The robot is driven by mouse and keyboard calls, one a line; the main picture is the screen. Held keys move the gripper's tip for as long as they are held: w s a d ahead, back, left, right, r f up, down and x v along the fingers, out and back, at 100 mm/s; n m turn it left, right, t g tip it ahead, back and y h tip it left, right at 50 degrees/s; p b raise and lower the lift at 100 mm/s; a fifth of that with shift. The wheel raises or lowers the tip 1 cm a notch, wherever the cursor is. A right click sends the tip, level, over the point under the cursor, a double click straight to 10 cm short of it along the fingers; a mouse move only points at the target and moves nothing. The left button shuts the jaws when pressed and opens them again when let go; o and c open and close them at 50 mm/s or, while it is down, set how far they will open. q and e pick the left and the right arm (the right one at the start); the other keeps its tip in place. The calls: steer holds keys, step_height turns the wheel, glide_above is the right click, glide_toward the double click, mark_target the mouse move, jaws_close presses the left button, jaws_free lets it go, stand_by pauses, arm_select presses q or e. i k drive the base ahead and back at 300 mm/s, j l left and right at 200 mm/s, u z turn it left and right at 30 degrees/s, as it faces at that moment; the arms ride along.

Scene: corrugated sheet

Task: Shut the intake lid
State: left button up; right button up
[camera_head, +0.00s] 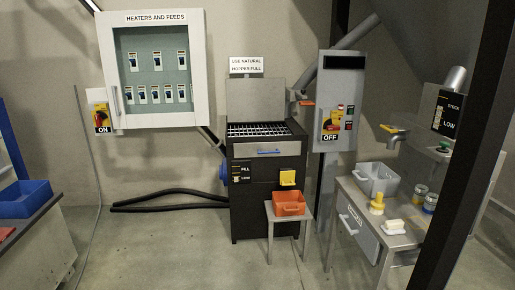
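The intake machine is a dark cabinet (240,212) standing against the back wall in the head view. Its top opening is covered by a metal grate (262,130). What looks like the intake lid (250,100) is a grey panel standing upright behind the grate, so the intake is open. Below the grate is a grey front panel with a blue handle (269,152). Neither of my grippers is in view.
An orange bin (289,204) on a small stand (275,232) is in front of the cabinet's right side. A workbench (365,205) with a grey tub (377,179) and a dark post (470,160) are at right. Floor at front left is clear.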

mark_target(249, 99)
steer(key=i+z, duration=0.15)
steer(key=z, duration=0.45)
steer(key=i+j+z, duration=0.35)
steer(key=i+j, duration=0.2)
steer(key=j, duration=0.15)
steer(key=i+j+z, duration=0.2)
steer(key=j, duration=0.2)
steer(key=i+j+z, duration=0.15)
steer(key=j, duration=0.25)
steer(key=i, duration=0.1)
